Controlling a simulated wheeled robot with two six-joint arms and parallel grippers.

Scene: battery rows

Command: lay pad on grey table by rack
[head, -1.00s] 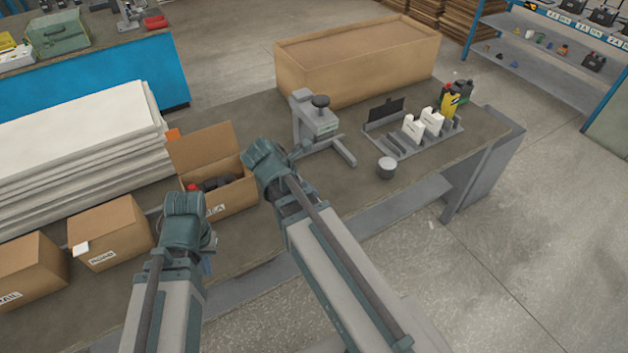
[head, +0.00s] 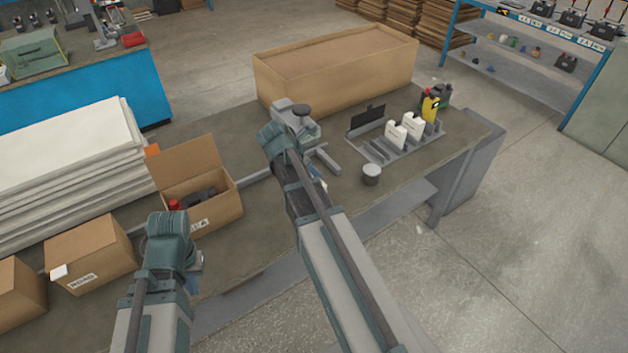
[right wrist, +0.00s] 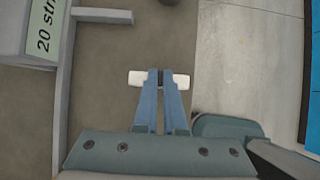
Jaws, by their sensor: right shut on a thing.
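My right gripper (right wrist: 161,90) is shut on a small white pad (right wrist: 180,80), which sticks out on both sides of the blue fingertips in the right wrist view. The pad is above the table's (right wrist: 110,105) brownish-grey top. In the head view my right gripper (head: 318,180) is in front of the grey stand, left of the rack, and the pad is hard to make out.
A grey stand with a black knob (head: 301,112) is close to my right gripper. A grey round pot (head: 371,174) stands in front of the rack. A large cardboard box (head: 335,70) is behind. An open carton (head: 205,205) is at left. Bare table lies around the pot.

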